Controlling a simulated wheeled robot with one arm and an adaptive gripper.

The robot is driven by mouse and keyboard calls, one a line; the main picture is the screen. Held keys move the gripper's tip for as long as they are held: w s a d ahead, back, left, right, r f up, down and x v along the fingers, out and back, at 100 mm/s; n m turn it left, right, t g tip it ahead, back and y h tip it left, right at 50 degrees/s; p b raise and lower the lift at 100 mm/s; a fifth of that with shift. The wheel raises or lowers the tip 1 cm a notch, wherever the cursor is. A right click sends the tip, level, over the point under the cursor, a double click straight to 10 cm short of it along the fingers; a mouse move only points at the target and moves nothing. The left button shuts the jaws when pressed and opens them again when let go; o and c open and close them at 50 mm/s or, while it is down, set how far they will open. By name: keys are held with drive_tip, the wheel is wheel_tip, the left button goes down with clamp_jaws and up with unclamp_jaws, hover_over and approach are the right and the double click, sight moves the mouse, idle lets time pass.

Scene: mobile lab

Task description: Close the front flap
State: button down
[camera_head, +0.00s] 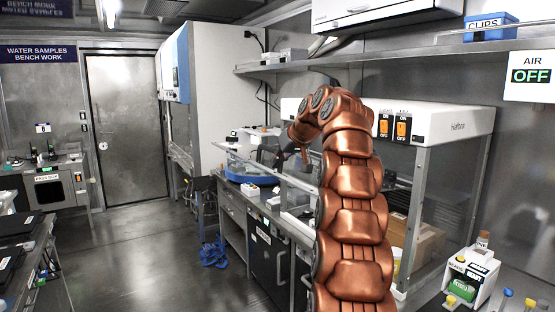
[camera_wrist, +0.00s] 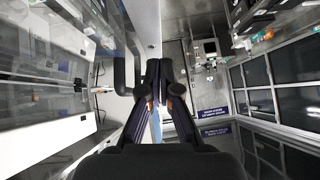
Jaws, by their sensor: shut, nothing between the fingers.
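The workstation hood with a white top housing (camera_head: 440,123) stands right of centre in the head view. A pale rail (camera_head: 301,184), apparently the lower edge of its clear front flap, shows left of my copper arm; the arm hides much of the hood's front, and I cannot tell how far the flap is open. My gripper (camera_head: 278,157) is bent down to the left near this rail; I cannot tell whether they touch. In the wrist view my gripper (camera_wrist: 159,66) has its fingers together and empty. A dark handle-like bar (camera_wrist: 120,76) is just left of the fingers.
Two orange switches (camera_head: 392,127) marked OFF sit on the hood's housing.

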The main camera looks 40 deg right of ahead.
drive_tip(key=shift+a+f, duration=0.1)
drive_tip(key=shift+f, duration=0.5)
drive_tip(key=shift+f, duration=0.15)
drive_tip(key=shift+a+f, duration=0.1)
drive_tip(key=shift+f, duration=0.05)
